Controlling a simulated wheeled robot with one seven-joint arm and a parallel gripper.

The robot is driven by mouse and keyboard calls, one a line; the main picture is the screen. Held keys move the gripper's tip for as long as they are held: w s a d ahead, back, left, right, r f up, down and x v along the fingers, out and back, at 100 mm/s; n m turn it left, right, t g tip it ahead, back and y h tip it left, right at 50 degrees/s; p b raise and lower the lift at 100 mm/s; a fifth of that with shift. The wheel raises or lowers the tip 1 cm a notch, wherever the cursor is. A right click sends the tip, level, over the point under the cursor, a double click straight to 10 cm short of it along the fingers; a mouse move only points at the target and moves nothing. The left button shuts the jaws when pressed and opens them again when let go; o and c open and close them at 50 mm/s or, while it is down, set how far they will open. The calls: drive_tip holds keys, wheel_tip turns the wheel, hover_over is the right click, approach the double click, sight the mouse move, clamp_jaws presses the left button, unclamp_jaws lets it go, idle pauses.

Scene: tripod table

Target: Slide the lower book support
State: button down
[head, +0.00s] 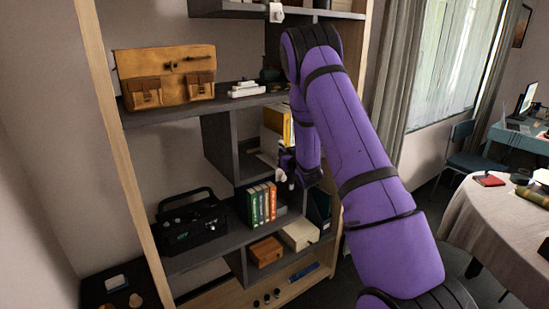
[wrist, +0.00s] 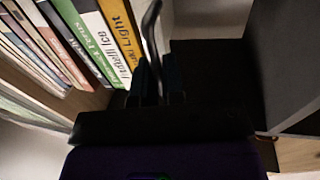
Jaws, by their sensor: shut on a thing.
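The lower book support shows in the wrist view as a thin dark upright plate (wrist: 152,38) with a curved top. It stands beside a row of books (wrist: 105,45) with green, white and yellow spines. My gripper (wrist: 155,82) is shut on the plate, one dark finger on each side of it. In the head view my gripper (head: 287,166) is at the shelf, just above and right of the upright books (head: 262,203). The support is hard to make out in the head view. Its base is hidden in the wrist view.
A shelf divider (head: 218,147) stands above, and boxes (head: 299,234) lie below. In the wrist view, dark bare shelf (wrist: 215,85) lies right of the support, up to a grey panel (wrist: 298,60).

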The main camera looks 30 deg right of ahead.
drive_tip(key=shift+d, duration=1.3)
drive_tip(key=c, duration=1.3)
unclamp_jaws()
drive_tip(key=shift+o, duration=0.2)
drive_tip(key=s+a, duration=0.1)
drive_tip(key=s, duration=0.9)
drive_tip(key=shift+s+a, duration=0.3)
drive_tip(key=shift+a, duration=0.05)
